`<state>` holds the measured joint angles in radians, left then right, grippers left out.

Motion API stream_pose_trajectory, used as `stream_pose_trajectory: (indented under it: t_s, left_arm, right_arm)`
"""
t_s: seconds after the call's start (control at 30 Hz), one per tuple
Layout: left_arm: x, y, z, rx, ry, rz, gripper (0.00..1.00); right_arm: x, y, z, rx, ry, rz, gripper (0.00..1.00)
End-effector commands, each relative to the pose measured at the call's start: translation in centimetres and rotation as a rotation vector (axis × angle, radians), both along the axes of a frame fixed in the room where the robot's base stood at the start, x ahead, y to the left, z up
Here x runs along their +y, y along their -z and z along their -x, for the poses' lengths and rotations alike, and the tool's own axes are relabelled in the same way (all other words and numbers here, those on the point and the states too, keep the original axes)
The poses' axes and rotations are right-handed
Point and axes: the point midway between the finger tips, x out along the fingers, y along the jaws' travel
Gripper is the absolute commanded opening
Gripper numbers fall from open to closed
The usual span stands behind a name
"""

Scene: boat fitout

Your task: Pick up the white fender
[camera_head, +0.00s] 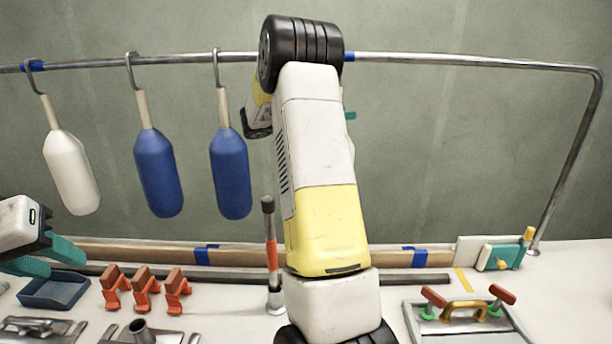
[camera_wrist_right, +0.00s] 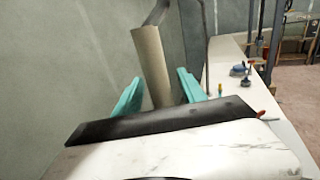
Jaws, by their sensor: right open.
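The white fender (camera_head: 70,172) hangs by a tan neck from a hook at the left of the metal rail in the head view. My left gripper (camera_head: 62,266) is below and left of it, its teal fingers apart and empty. My right arm rises through the middle of the head view and hides most of its own gripper; one teal bit shows beside it. In the right wrist view my right gripper (camera_wrist_right: 158,92) is open, with its fingers on either side of a tan neck (camera_wrist_right: 151,60) under a hook. That fender's body is hidden, so I cannot tell its colour.
Two blue fenders (camera_head: 158,172) (camera_head: 231,174) hang between the white one and my right arm. The rail (camera_head: 440,57) runs across the back. The bench below holds a blue tray (camera_head: 58,291), several orange clamps (camera_head: 143,288) and a panel with handles (camera_head: 465,320).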

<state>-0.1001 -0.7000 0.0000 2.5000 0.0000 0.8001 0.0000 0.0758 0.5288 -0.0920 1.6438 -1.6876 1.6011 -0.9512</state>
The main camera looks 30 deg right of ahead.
Motion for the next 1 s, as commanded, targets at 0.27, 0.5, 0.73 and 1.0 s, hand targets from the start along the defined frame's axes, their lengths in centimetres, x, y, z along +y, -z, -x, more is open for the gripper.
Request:
stream_pose_trajectory:
  t_s: [0.27, 0.5, 0.73, 1.0]
  left_arm:
    - [0.00, 0.00, 0.00, 0.000, 0.000, 0.000, 0.36]
    - [0.00, 0.00, 0.00, 0.000, 0.000, 0.000, 0.36]
    - [0.00, 0.00, 0.00, 0.000, 0.000, 0.000, 0.36]
    - [0.00, 0.00, 0.00, 0.000, 0.000, 0.000, 0.36]
  right_arm:
    - [-1.68, -0.05, 0.19, -0.001, -0.001, 0.000, 0.48]
    - [-1.65, -0.04, 0.20, -0.002, -0.001, -0.001, 0.25]
    - [-1.64, -0.03, 0.20, -0.001, -0.001, -0.001, 0.00]
    - [-1.64, -0.02, 0.20, -0.001, -0.001, -0.001, 0.00]
